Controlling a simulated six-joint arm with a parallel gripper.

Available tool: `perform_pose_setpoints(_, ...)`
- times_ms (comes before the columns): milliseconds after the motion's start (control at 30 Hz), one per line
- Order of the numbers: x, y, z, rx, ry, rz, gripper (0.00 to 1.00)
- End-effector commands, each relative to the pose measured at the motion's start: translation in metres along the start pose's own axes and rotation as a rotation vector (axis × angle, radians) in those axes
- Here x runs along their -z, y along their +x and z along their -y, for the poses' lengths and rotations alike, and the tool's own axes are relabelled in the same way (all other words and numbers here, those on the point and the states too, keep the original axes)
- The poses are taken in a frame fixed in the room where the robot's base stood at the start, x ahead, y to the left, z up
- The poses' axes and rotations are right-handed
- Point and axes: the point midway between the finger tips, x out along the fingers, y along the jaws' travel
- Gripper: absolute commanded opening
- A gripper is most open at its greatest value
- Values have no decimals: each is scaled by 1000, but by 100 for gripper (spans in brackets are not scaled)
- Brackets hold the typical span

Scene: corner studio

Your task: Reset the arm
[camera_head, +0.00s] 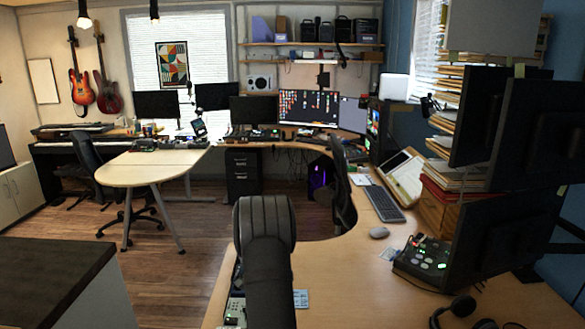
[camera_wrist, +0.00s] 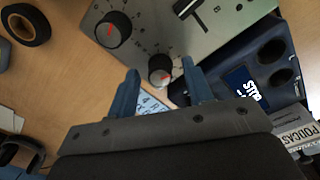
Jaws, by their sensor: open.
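My arm rises in the middle foreground of the head view and hides my gripper there. In the wrist view my gripper (camera_wrist: 160,88) shows two blue fingers set wide apart, with nothing held between them. A grey control panel (camera_wrist: 150,35) with dark knobs and red marks lies beyond the fingertips. One knob (camera_wrist: 160,69) appears between the tips; I cannot tell whether a finger touches the panel.
A roll of tape (camera_wrist: 26,25) lies on the wooden desk at left in the wrist view, and a dark blue device (camera_wrist: 258,60) is at right. In the head view, a keyboard (camera_head: 383,203), mouse (camera_head: 379,232), button box (camera_head: 425,258) and headphones (camera_head: 465,312) sit to the right of my arm.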

Motion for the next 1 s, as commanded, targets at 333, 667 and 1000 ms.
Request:
perform_pose_setpoints(333,0,4,0,0,0,0,47)
perform_pose_setpoints(667,1,-20,1,2,0,-3,47)
perform_pose_setpoints(1000,1,-87,0,3,0,-4,47)
